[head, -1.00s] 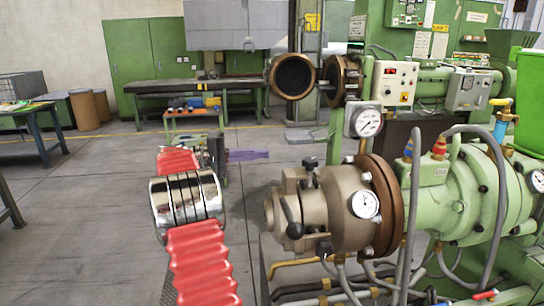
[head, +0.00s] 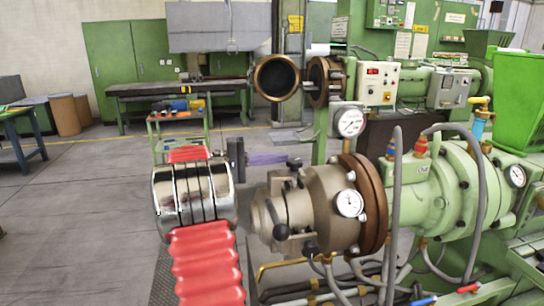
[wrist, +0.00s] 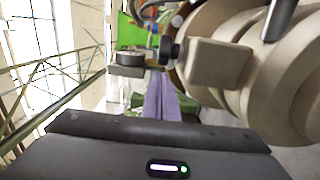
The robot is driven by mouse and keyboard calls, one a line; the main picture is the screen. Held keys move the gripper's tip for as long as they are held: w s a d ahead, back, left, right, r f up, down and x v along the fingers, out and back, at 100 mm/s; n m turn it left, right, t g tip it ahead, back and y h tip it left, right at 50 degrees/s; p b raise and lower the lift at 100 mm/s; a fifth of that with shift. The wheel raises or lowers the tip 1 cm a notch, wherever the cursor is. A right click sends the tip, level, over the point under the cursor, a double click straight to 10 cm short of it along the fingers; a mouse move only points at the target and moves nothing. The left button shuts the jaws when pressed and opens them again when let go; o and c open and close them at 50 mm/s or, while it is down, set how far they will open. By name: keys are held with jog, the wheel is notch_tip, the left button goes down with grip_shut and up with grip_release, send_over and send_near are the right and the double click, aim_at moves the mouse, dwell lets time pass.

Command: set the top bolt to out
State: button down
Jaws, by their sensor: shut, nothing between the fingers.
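The top bolt (head: 294,164) is a black-headed bolt standing on the upper side of the tan extruder head (head: 318,208). In the wrist view its black knob (wrist: 168,49) appears beside a square tan block. My gripper (head: 284,157) has purple fingers that point right, toward the bolt. Their tips look close to its head in the head view; whether they touch it I cannot tell. In the wrist view the fingers (wrist: 158,80) lie together, shut and empty, below the knob with a visible gap.
A black ball-ended lever (head: 281,230) sticks out from the extruder head's front. A pressure gauge (head: 350,203) and grey hoses (head: 392,220) are at its right. An open round flange (head: 277,78) stands behind. The floor (head: 80,220) at left is clear.

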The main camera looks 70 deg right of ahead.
jog(key=shift+s+a, duration=0.3)
jog(key=shift+s+a, duration=0.1)
dwell(0.3)
jog(key=shift+a+m, duration=0.1)
jog(key=shift+m, duration=0.2)
